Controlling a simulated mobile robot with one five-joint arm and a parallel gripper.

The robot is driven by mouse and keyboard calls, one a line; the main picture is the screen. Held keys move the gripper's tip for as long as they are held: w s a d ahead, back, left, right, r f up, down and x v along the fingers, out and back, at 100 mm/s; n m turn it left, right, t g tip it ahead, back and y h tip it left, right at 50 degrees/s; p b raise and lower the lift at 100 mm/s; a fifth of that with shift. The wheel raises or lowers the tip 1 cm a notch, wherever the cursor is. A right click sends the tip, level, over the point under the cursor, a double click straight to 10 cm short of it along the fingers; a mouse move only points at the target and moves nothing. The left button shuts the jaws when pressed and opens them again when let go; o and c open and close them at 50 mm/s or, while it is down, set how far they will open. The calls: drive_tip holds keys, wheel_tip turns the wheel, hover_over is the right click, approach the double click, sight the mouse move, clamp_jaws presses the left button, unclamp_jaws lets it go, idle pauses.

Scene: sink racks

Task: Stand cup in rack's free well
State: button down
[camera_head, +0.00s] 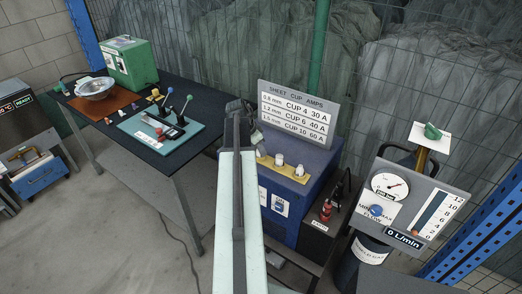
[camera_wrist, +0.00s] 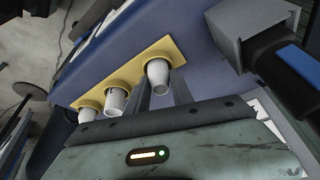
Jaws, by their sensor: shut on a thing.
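The yellow rack (camera_head: 288,173) lies on top of the blue machine, with three white cups standing along it. In the wrist view the rack (camera_wrist: 178,47) shows the same row, and the cups stand close to upright in it. My gripper (camera_wrist: 162,84) has its two fingers either side of the end cup (camera_wrist: 157,70) and is shut on it. This cup stands at the rack's end; its foot is partly hidden. The middle cup (camera_wrist: 116,100) and the far cup (camera_wrist: 88,109) stand apart from my fingers. In the head view my arm hides the gripper.
A sign (camera_head: 297,114) with cup sizes stands behind the rack. A dark bench (camera_head: 160,95) with a green box (camera_head: 130,62) is at the left. A gauge panel (camera_head: 415,200) stands at the right. A grey box (camera_wrist: 238,28) is near the rack in the wrist view.

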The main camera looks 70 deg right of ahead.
drive_tip(key=shift+f, duration=0.25)
drive_tip(key=c, duration=1.1)
unclamp_jaws()
drive_tip(key=shift+r, duration=0.1)
drive_tip(key=shift+r, duration=0.15)
drive_tip(key=shift+r+p, duration=0.3)
drive_tip(key=shift+p, duration=0.1)
drive_tip(key=p+v, duration=1)
drive_tip(key=v, duration=0.1)
drive_tip(key=shift+w+a+r, duration=0.1)
drive_tip(key=shift+r, duration=0.05)
